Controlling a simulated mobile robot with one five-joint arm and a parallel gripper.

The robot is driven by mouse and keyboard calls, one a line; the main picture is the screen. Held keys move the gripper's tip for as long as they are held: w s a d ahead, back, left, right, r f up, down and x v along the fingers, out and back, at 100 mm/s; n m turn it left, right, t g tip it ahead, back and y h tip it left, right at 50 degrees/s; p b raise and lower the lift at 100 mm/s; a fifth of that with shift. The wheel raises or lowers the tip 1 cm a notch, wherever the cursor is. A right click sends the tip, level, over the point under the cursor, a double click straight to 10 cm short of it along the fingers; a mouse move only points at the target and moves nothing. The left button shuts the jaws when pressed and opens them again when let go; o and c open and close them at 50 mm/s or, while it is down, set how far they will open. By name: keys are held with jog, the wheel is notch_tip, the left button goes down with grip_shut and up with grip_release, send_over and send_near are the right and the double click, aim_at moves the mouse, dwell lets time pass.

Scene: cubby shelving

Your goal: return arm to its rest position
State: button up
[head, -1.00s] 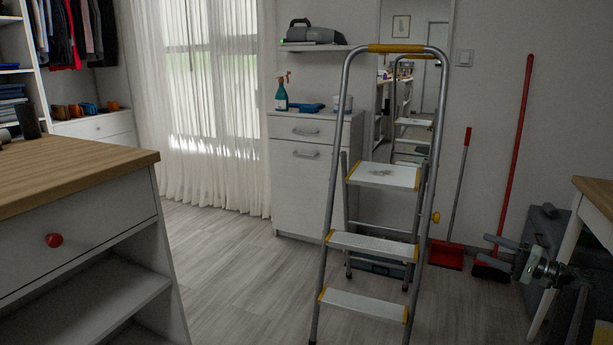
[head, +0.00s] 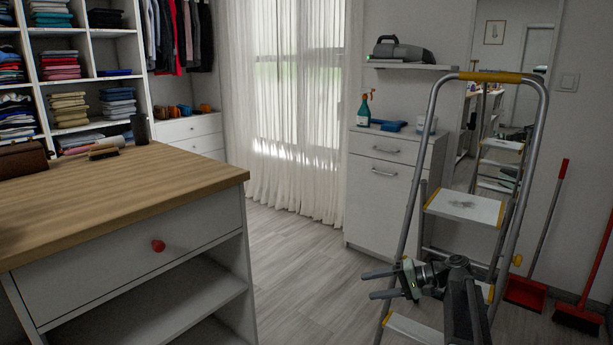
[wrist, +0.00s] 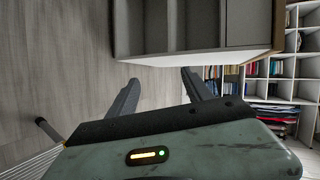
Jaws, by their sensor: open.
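My gripper (head: 367,285) is in the lower middle of the head view, at the end of my folded arm. Its two dark fingers are apart and point left, with nothing between them. It is in front of the stepladder (head: 465,205), which it overlaps in the picture; I cannot tell whether it touches. In the wrist view my gripper (wrist: 160,76) shows two parted fingers, with floor behind them.
A wood-topped counter (head: 120,185) with a red-knobbed drawer stands at left, bearing a brown bag (head: 22,160) and a brush (head: 103,152). A white cabinet (head: 385,190) is behind. The floor (head: 290,255) between counter and cabinet is clear.

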jog(key=s+a+f+n+g+h+p, duration=0.25)
jog(key=s+a, duration=0.35)
jog(key=a, duration=0.5)
jog(key=s+f+g+h+p, duration=0.1)
jog(key=s+f+g+h, duration=0.1)
jog(key=s+f+h, duration=0.65)
jog(key=s+d+h, duration=0.2)
jog(key=s+d, duration=0.2)
jog(key=d, duration=0.2)
notch_tip(320, 180, up, 39)
jog(key=w+p, duration=0.1)
jog(key=p, duration=3.7)
jog(key=shift+t, duration=0.45)
